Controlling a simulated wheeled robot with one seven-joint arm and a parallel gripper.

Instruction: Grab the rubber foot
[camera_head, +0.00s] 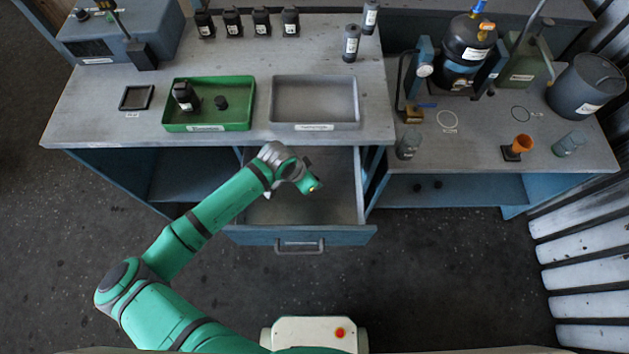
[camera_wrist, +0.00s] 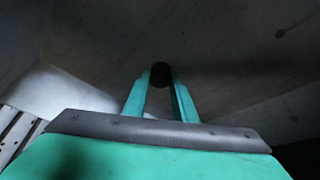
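A small round black piece, which looks like the rubber foot (camera_wrist: 160,70), shows in the wrist view at the tips of my gripper (camera_wrist: 160,78). The two green fingers stand a narrow gap apart, and the piece fills that gap at the tips, so the gripper looks shut on it. In the head view my gripper (camera_head: 312,186) is over the open drawer (camera_head: 335,205); the piece itself is hidden there. Another small black piece (camera_head: 221,102) lies in the green tray (camera_head: 240,122).
A grey tray (camera_head: 314,127), empty, sits right of the green tray on the bench. A black bottle (camera_head: 185,97) stands in the green tray. Two small black pieces (camera_head: 428,187) lie on the shelf under the right bench. The drawer's walls surround the space below my gripper.

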